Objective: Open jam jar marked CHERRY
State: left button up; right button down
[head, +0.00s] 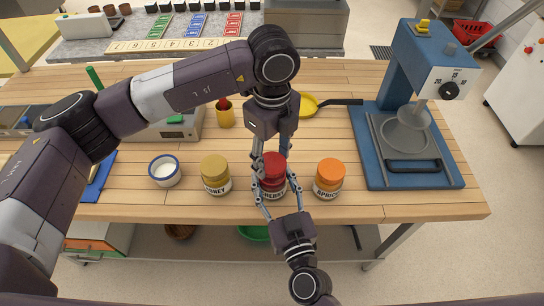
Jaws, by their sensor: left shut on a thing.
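The cherry jar (274,188) stands upright near the table's front edge, with a red lid (273,161) on top and a partly covered label reading "HERR". My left gripper (272,164) comes down from above and is shut on the red lid, one finger on each side. My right gripper (279,188) reaches in from the front, with its fingers on either side of the jar's body. Whether both its fingers touch the glass cannot be told. The fingers hide parts of the jar.
A honey jar (215,175) with a gold lid stands to the left, an apricot jar (328,179) with an orange lid close on the right. A white cup (165,170) is further left. A blue press (370,150) stands at right, a yellow pan (308,106) behind.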

aim_at(272, 162)
pick_arm(q)
jog(key=shift+r, duration=0.1)
jog(key=shift+r, duration=1.95)
pick_arm(e)
jog(key=c, duration=0.8)
grip_release()
jog(key=v, duration=1.2)
